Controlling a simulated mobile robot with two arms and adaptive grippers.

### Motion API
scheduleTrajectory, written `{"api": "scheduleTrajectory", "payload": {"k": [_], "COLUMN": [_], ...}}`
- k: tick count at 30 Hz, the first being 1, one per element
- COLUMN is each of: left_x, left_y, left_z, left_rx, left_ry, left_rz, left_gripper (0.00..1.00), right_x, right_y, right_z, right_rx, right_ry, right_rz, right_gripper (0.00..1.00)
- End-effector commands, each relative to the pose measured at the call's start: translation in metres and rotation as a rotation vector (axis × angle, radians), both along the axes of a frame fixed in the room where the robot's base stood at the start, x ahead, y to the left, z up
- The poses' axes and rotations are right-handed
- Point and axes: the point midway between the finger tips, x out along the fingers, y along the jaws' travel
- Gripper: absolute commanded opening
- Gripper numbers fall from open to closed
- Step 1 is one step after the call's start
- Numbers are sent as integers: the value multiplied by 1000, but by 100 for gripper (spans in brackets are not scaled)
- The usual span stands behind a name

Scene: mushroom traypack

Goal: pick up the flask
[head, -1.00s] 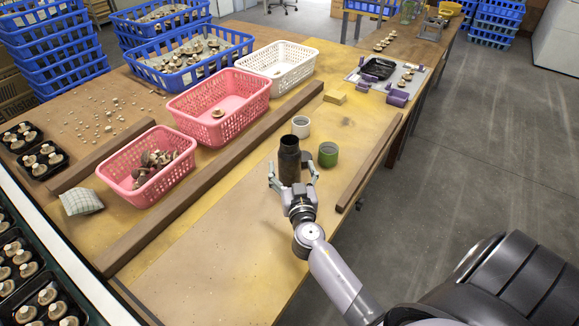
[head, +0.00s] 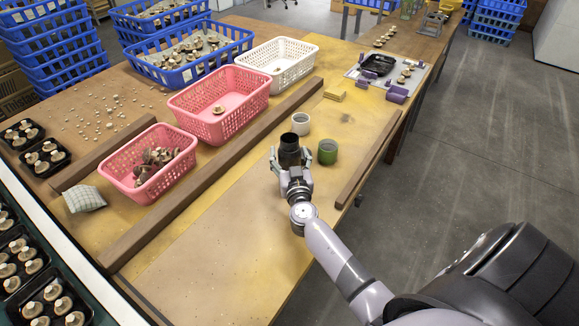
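The flask (head: 290,148) is a dark, upright cylinder with an open top, standing on the yellow-brown table. My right gripper (head: 290,156) reaches it from the near side. Its two fingers are spread, one to the left and one to the right of the flask. A small gap seems to show on each side. The gripper and wrist hide the lower part of the flask. My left gripper is not in view.
A white cup (head: 300,124) stands just behind the flask, and a green cup (head: 328,152) stands close on its right. A long wooden rail (head: 215,165) lies to the left, with a shorter rail (head: 368,160) along the right edge. The table in front is clear.

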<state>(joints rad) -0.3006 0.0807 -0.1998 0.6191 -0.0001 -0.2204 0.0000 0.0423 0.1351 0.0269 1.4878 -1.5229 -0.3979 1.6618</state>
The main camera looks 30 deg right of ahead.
Motion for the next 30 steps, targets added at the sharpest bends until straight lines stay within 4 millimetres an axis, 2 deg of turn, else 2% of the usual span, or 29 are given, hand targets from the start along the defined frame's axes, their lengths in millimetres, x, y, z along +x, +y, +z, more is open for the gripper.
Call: {"api": "scheduleTrajectory", "payload": {"k": [2,27,30], "left_x": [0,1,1], "left_y": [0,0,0], "left_z": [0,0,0], "left_rx": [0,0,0], "left_ry": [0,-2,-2], "left_rz": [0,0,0], "left_gripper": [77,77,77], "right_x": [0,0,0], "right_y": [0,0,0], "right_z": [0,0,0], "right_rx": [0,0,0], "right_ry": [0,0,0], "right_rz": [0,0,0], "right_gripper": [59,3,0]}}
